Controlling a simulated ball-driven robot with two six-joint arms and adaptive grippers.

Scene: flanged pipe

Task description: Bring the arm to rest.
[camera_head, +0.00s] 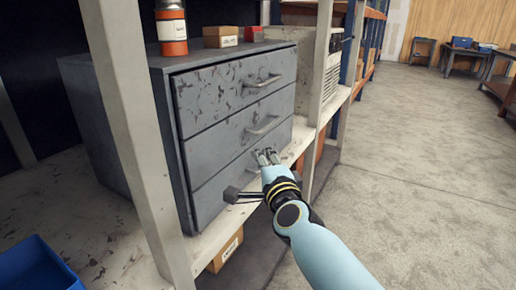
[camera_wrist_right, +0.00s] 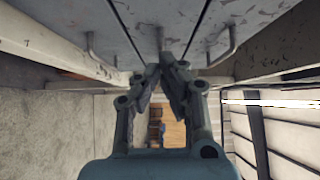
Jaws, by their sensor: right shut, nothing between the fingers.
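My right arm (camera_head: 318,245) comes in from the lower right and reaches toward a grey drawer cabinet (camera_head: 118,130). The bottom drawer's handle is largely hidden behind the gripper in the head view. My left gripper is not in view.
The cabinet stands on a shelf with a pale upright post (camera_head: 128,130) in front of it. Drawer handles (camera_head: 262,125) stick out from the fronts. An orange-and-grey canister (camera_head: 171,28) and a cardboard box (camera_head: 220,37) stand on top. The concrete floor (camera_head: 420,170) at right is clear.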

